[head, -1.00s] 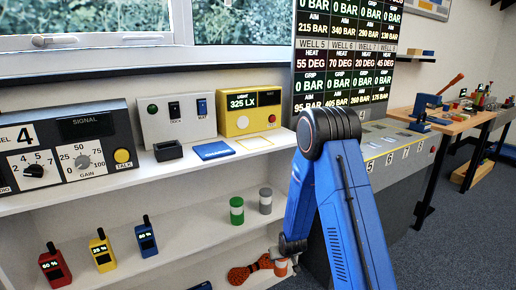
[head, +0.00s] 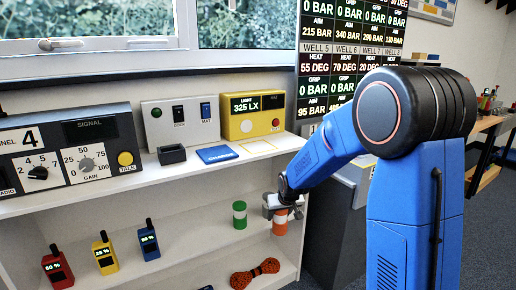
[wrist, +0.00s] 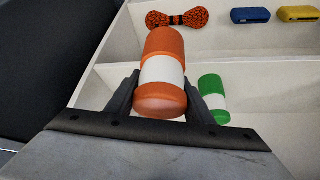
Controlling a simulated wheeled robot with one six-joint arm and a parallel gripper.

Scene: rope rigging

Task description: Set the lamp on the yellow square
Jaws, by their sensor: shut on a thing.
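The orange lamp (head: 280,228), a short cylinder with a white band, is held in my gripper (head: 281,205) in front of the middle shelf. The wrist view shows the orange lamp (wrist: 163,43) between the two fingers of my gripper (wrist: 163,90), which are shut on it. The yellow square (head: 257,147) is a thin yellow outline lying flat and empty on the top shelf, below the yellow light meter (head: 250,117). My gripper is lower than this square and slightly to its right.
A green-and-white cylinder (head: 239,215) stands left of my gripper. A blue pad (head: 217,154) and a dark open box (head: 171,154) lie left of the square. An orange rope bundle (head: 255,273) lies on the bottom shelf. Several handheld radios (head: 104,253) stand further left.

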